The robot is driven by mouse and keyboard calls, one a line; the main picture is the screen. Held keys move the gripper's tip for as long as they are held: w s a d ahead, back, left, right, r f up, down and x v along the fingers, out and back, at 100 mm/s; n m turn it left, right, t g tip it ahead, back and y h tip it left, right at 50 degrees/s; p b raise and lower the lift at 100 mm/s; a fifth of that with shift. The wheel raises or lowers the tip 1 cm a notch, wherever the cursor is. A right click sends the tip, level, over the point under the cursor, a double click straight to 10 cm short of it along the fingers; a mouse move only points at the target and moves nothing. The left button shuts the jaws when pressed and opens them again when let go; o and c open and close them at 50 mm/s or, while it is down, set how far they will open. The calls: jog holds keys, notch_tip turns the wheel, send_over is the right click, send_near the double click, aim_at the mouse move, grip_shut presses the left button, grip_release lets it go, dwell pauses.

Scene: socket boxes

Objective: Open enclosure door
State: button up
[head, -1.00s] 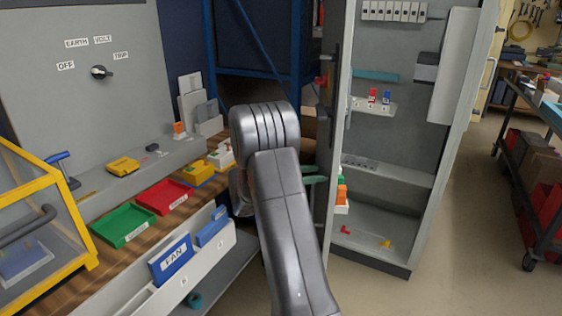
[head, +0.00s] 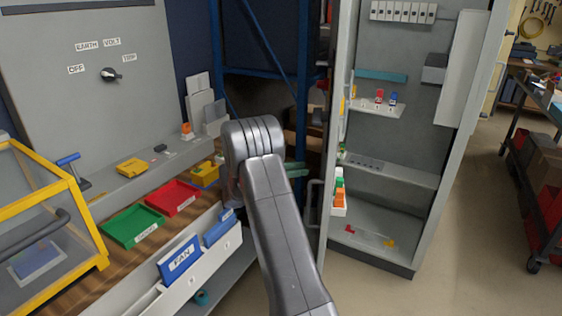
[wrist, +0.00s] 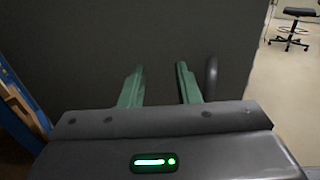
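The grey enclosure (head: 395,205) stands right of centre in the head view. Its door (head: 330,130) is open and seen nearly edge-on at the enclosure's left side, with its handle (head: 313,212) low on the outer face. The door's dark panel (wrist: 110,45) fills much of the wrist view, with the curved handle (wrist: 211,78) right of my fingers. My gripper (wrist: 158,75) has its two green fingers apart, with nothing visible between them. In the head view my gripper (head: 297,170) is left of the door, partly hidden by my arm. Whether the fingers touch the door is unclear.
A workbench with a green tray (head: 132,225) and a red tray (head: 172,197) is at left. A blue rack frame (head: 302,90) stands behind my arm.

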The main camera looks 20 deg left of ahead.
jog(key=a, duration=0.2)
jog(key=w+a+p, duration=0.1)
jog(key=a+p, duration=0.1)
jog(key=a, duration=0.1)
jog(key=shift+w+a+r, duration=0.15)
jog(key=shift+w+a, duration=0.15)
jog(key=shift+a, duration=0.05)
jog(key=shift+p, duration=0.35)
jog(key=shift+a, duration=0.1)
jog(key=shift+c, duration=0.2)
